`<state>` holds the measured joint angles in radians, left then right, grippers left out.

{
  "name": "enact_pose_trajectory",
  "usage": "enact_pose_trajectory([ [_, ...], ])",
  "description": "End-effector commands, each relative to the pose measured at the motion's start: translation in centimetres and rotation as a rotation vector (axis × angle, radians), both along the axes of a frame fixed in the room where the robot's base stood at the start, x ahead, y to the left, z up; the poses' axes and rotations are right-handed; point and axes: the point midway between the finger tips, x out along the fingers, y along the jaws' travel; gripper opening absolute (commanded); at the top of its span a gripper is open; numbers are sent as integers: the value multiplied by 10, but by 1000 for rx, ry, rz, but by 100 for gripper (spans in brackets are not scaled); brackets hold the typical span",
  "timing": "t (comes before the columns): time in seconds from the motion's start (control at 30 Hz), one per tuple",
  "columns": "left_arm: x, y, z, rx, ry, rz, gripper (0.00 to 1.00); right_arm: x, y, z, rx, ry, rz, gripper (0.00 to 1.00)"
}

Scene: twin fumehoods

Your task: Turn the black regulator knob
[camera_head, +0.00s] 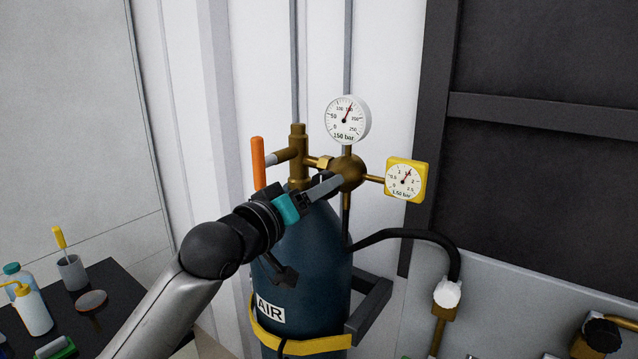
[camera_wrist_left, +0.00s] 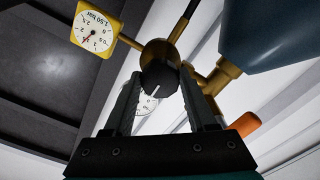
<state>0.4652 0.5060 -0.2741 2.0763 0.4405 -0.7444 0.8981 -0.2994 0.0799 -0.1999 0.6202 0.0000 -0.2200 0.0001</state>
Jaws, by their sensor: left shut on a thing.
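The black regulator knob (camera_wrist_left: 160,77) with a white pointer line sits on the brass regulator body (camera_head: 351,173). In the left wrist view it lies between the fingertips of my left gripper (camera_wrist_left: 160,88), which is shut on it. In the head view my left gripper (camera_head: 326,186) reaches the regulator from the left, and its fingers mostly hide the knob. A round white gauge (camera_head: 347,120) above reads 150 bar. A yellow square gauge (camera_head: 406,180) at right reads 1.50 bar. My right gripper is not in view.
The regulator sits on a dark blue AIR cylinder (camera_head: 318,265), held by a yellow strap (camera_head: 300,343). An orange handle (camera_head: 258,163) stands close to my left gripper. A black hose (camera_head: 405,234) runs right. A dark table (camera_head: 110,285) with bottles stands at left.

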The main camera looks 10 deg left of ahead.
Motion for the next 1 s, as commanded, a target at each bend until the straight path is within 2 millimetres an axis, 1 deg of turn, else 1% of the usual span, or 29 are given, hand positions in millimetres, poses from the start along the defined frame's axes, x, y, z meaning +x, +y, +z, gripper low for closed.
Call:
enact_pose_trajectory([
  [0.37,0,0,0,-12,4,-1,1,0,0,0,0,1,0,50],
  [0.4,0,0,0,-12,4,-1,59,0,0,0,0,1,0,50],
  [0.6,0,0,0,-10,4,-1,82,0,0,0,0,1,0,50],
  [0.67,0,0,0,-10,4,-1,87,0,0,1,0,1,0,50],
  [0.9,0,0,0,-9,3,-1,87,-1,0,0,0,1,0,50],
  [1.0,-4,2,0,-8,3,0,87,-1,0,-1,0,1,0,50],
])
